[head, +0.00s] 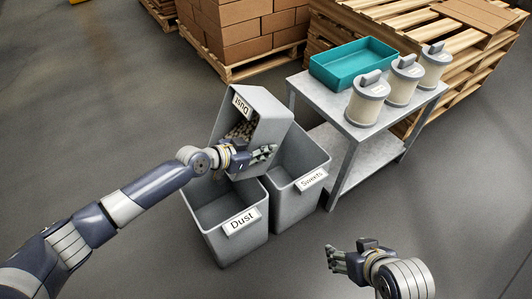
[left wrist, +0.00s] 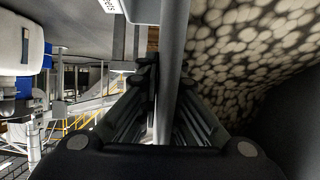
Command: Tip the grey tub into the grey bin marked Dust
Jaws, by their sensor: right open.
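A grey tub (head: 272,117) with an upside-down Dust label is held tilted over the bins, and pale round pieces (head: 243,131) show inside it. My left gripper (head: 250,156) is shut on the tub's rim. In the left wrist view, its fingers (left wrist: 160,95) close on both sides of the rim, with the pale pieces (left wrist: 255,50) filling the right side. The grey bin marked Dust (head: 241,243) stands below the tub, and its visible inside looks empty. My right gripper (head: 345,258) is open and empty at the lower right.
A grey bin marked Sweets (head: 300,193) stands against the Dust bin's right side. A metal table (head: 337,116) holds a teal tray (head: 337,80) and three lidded canisters (head: 403,88). Pallets with boxes (head: 238,35) stand behind. The floor at left is clear.

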